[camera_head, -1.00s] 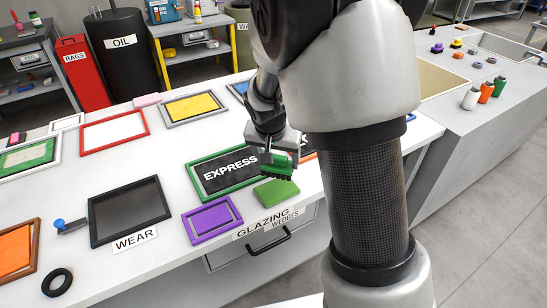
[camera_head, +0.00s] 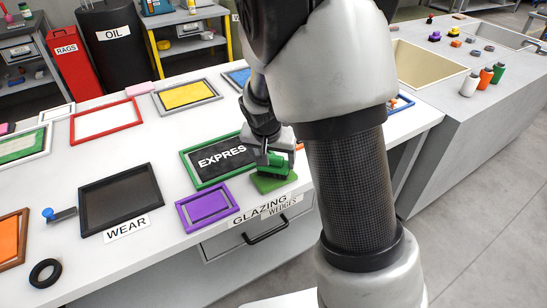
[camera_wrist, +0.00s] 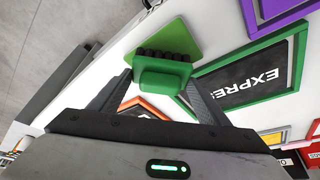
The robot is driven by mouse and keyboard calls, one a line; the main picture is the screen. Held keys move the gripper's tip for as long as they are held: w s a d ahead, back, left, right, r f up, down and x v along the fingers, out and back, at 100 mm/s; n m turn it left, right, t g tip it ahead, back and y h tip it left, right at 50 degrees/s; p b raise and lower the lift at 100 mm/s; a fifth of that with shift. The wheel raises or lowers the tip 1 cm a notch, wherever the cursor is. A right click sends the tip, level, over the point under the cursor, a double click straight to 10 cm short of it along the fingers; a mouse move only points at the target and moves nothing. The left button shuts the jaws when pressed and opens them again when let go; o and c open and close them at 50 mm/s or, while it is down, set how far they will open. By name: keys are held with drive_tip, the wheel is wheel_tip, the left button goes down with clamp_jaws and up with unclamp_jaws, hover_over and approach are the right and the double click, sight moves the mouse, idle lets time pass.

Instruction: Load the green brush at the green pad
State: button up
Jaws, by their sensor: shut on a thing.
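The green brush (camera_head: 277,163) is in my gripper (camera_head: 274,162), low over the green pad (camera_head: 276,183). In the wrist view the brush (camera_wrist: 162,76) is held between the two fingers, its green back toward the camera and dark bristles pointing at the green pad (camera_wrist: 182,42). The pad is a lighter green flat square on the table's front part, beside the green-framed EXPRESS panel (camera_head: 222,158). The bristles overlap the pad's edge in the wrist view. I cannot tell whether they touch it.
A purple frame (camera_head: 209,207) lies left of the pad. The GLAZING WEDGES labels (camera_head: 262,211) and a drawer handle (camera_head: 265,231) are on the front edge. A black WEAR tray (camera_head: 120,203) stands further left. Bottles (camera_head: 485,79) stand on the right counter.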

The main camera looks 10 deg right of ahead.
sight(274, 156)
drive_tip(key=shift+f+b, duration=0.6)
drive_tip(key=shift+b, duration=0.05)
idle(2.0)
drive_tip(key=shift+r, duration=0.1)
drive_tip(key=shift+r+p, duration=2.25)
drive_tip(key=shift+r, duration=1.25)
drive_tip(key=s+r+n+y+p, duration=0.2)
drive_tip(key=s+r+n+p, duration=0.3)
drive_tip(key=p, duration=0.8)
wheel_tip(274, 156, up, 3)
drive_tip(key=s, duration=0.3)
drive_tip(key=shift+r+t, duration=0.2)
drive_tip(key=shift+t, duration=0.1)
